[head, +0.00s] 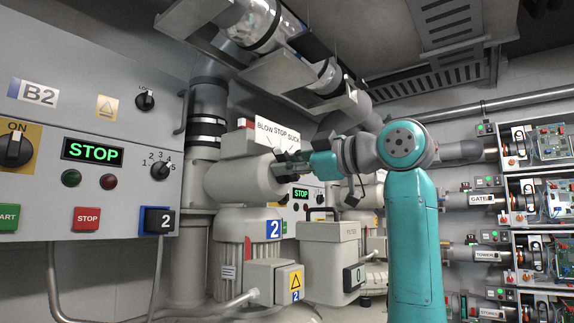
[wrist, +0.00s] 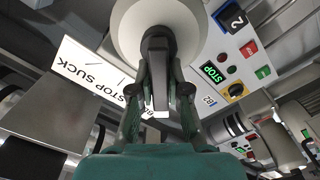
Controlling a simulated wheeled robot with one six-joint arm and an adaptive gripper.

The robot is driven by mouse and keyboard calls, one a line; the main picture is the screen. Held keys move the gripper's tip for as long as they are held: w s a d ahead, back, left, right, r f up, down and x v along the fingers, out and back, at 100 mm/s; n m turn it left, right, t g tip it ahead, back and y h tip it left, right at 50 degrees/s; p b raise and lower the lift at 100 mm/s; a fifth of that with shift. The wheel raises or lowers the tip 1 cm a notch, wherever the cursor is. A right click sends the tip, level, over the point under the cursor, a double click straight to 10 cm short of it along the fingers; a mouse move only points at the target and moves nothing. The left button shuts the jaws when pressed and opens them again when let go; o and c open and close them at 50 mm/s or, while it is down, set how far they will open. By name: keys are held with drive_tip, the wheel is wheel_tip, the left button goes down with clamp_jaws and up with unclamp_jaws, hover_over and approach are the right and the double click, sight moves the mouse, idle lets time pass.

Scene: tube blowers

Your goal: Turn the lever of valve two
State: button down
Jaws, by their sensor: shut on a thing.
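Valve two's pale rounded housing (head: 238,180) sits above a blower marked with a blue 2 label (head: 273,229) in the head view. A white sign (head: 277,131) above it reads BLOW, STOP, SUCK. My gripper (head: 284,168) reaches it from the right. In the wrist view the dark lever (wrist: 158,45) stands out from the round pale valve end (wrist: 188,28). My gripper's two dark fingers (wrist: 160,98) are shut on the lever, one on each side. The sign also shows in the wrist view (wrist: 90,68), upside down. The lever's exact setting is hard to tell.
A control panel (head: 60,265) marked B2 with a green STOP display stands at the left. A filter box (head: 327,232) stands below my arm. A rack (head: 538,188) with circuit boards is at the right. Pipes (head: 290,40) run overhead.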

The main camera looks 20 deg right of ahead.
drive_tip(key=shift+w+d+f, duration=0.1)
drive_tip(key=shift+w+f, duration=0.1)
drive_tip(key=shift+f, duration=0.1)
drive_tip(key=c, duration=1.1)
unclamp_jaws()
drive_tip(key=shift+w, duration=0.1)
drive_tip(key=shift+s+d+r, duration=0.1)
drive_tip(key=shift+s+d, duration=0.1)
drive_tip(key=shift+s, duration=0.1)
drive_tip(key=v, duration=1.1)
drive_tip(key=shift+s+d, duration=0.1)
drive_tip(key=shift+s, duration=0.1)
